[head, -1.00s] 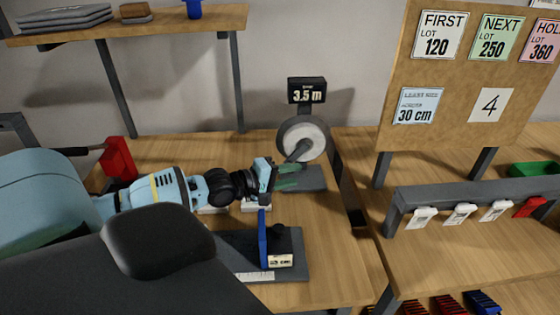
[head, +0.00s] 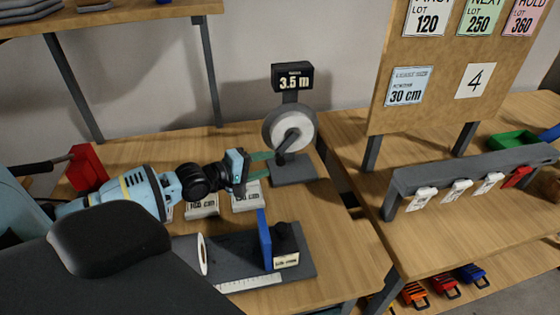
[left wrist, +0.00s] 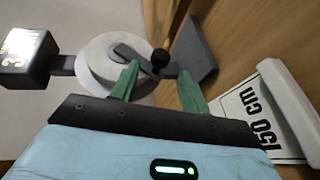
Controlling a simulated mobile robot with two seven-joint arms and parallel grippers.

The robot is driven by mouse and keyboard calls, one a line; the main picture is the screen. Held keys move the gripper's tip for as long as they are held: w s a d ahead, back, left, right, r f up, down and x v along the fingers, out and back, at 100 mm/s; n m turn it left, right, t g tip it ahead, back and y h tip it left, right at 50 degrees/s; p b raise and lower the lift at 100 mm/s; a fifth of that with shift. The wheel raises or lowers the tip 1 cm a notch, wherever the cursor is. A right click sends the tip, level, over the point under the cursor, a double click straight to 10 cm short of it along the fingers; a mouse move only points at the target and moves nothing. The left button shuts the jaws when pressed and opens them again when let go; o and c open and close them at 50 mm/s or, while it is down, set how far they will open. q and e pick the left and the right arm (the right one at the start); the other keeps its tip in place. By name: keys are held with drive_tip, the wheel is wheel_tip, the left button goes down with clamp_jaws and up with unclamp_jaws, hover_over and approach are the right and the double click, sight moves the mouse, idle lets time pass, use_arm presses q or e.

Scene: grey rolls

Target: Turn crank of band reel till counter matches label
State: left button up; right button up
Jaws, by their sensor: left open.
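The band reel (head: 289,127) is a white disc on a dark stand, with a dark crank (head: 290,142) pointing down and slightly left to a black knob (head: 281,159). Its counter (head: 292,78) reads 3.5 m. My left gripper (head: 263,164) is open, its green fingers level and just left of the knob. In the left wrist view the knob (left wrist: 160,58) appears between and just beyond the fingertips (left wrist: 158,69); contact cannot be told. A white label card (head: 246,196) stands below the gripper; in the left wrist view this card (left wrist: 262,112) seems to read 150 cm. My right gripper is not in view.
Another white card (head: 202,205) stands to the left. In front is a dark fixture (head: 235,262) with a blue upright plate (head: 264,240) and a ruler strip. A board (head: 440,60) with lot signs and a 30 cm note stands right, behind a grey rack (head: 470,170) of tags.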

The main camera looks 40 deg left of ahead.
sight(280, 161)
use_arm(q)
drive_tip(key=shift+b+x, duration=0.55)
drive_tip(key=shift+x, duration=2.55)
clamp_jaws()
